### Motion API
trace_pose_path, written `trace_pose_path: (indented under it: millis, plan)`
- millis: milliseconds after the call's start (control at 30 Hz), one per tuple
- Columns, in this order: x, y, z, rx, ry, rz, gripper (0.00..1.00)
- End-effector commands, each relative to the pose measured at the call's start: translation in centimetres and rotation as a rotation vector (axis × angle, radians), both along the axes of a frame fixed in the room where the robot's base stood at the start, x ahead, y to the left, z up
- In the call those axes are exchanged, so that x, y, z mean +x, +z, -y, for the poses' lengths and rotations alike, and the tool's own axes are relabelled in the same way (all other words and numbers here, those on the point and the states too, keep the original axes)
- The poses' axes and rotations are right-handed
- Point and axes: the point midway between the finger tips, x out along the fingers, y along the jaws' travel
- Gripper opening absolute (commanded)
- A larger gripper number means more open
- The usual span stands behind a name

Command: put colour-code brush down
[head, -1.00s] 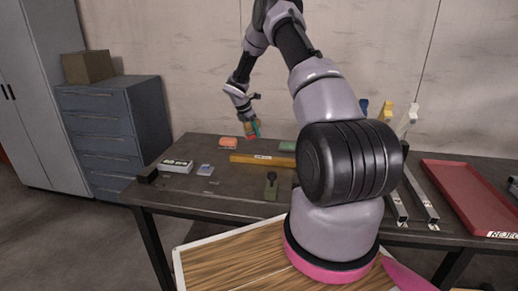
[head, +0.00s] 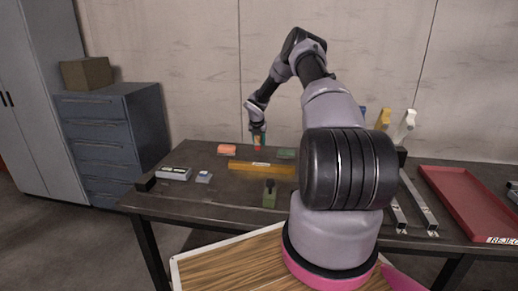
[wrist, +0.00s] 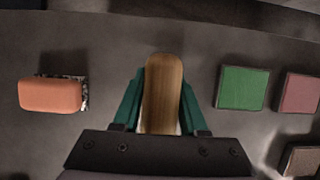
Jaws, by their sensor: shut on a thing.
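My gripper (head: 258,142) hangs pointing down over the back of the table, between an orange block and a green block. In the wrist view its teal fingers (wrist: 162,112) are shut on the colour-code brush (wrist: 164,82), which shows a rounded wooden back. The brush's underside is hidden in the wrist view. In the head view it is too small to make out clearly, and I cannot tell whether it touches the table.
An orange bristled block (wrist: 50,95) lies left of the brush; green (wrist: 243,88) and dark red (wrist: 298,92) blocks lie right. A yellow bar (head: 262,168) lies in front. The red tray (head: 465,200) is far right.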

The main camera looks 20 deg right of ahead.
Motion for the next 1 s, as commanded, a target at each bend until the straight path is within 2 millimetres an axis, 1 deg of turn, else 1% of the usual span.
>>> trace_pose_path:
  millis: [100,200,533,567,600,633,900,1000]
  plan:
    - [-0.1,-1.9,0.0,0.001,-0.001,-0.003,0.00]
    - [-0.1,-3.0,0.0,0.001,-0.002,-0.002,0.00]
    - [0.0,-3.3,0.0,0.000,-0.002,-0.001,0.00]
    - [0.0,-3.4,0.0,0.000,-0.002,-0.001,0.46]
    - [0.0,-3.3,0.0,0.000,-0.002,-0.001,0.61]
    - [0.0,-3.3,0.0,0.000,-0.002,-0.001,0.72]
    - [0.0,-3.3,0.0,0.000,-0.002,-0.001,0.72]
    - [0.0,-3.0,0.0,0.001,-0.003,-0.001,0.72]
